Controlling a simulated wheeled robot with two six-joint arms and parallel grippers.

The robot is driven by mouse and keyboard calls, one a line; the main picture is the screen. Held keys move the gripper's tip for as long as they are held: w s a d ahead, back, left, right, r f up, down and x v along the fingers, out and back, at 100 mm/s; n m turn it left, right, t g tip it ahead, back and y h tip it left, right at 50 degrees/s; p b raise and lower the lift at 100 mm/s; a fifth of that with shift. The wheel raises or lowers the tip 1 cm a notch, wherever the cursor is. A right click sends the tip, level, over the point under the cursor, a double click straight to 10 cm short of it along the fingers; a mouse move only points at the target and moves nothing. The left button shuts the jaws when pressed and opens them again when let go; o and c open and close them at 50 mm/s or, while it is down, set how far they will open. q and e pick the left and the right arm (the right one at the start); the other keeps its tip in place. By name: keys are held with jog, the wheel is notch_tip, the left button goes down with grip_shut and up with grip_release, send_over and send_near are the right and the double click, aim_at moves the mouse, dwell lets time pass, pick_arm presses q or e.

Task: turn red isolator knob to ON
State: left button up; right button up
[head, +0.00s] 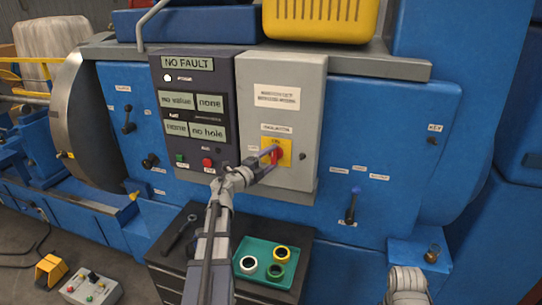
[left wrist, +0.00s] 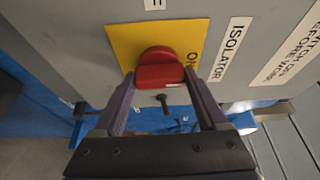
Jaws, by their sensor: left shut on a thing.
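The red isolator knob (head: 276,155) sits on a yellow plate (head: 286,147) on the front of the grey isolator box (head: 306,84). My left gripper (head: 272,153) reaches it from the left and is shut on it. In the left wrist view the red knob (left wrist: 160,69) lies between the two fingers of my left gripper (left wrist: 160,84). The ON mark (left wrist: 191,60) is on the plate's right side there, beside the ISOLATOR label (left wrist: 231,48). I cannot tell exactly where the knob points. My right gripper is out of view.
A dark panel (head: 228,88) with screens, one reading NO FAULT, adjoins the box. Below, a green tray (head: 247,282) with several rings and a wrench (head: 178,234) lie on a dark cabinet. A lever (head: 352,205) stands out at right.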

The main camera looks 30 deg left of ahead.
pick_arm(q)
jog(key=shift+m, duration=0.3)
dwell(0.4)
jog(key=o, duration=1.3)
jog(key=shift+s, duration=0.15)
jog(key=s+a, duration=0.1)
jog(key=s, duration=0.6)
jog(key=shift+s, duration=0.25)
jog(key=shift+a, duration=0.1)
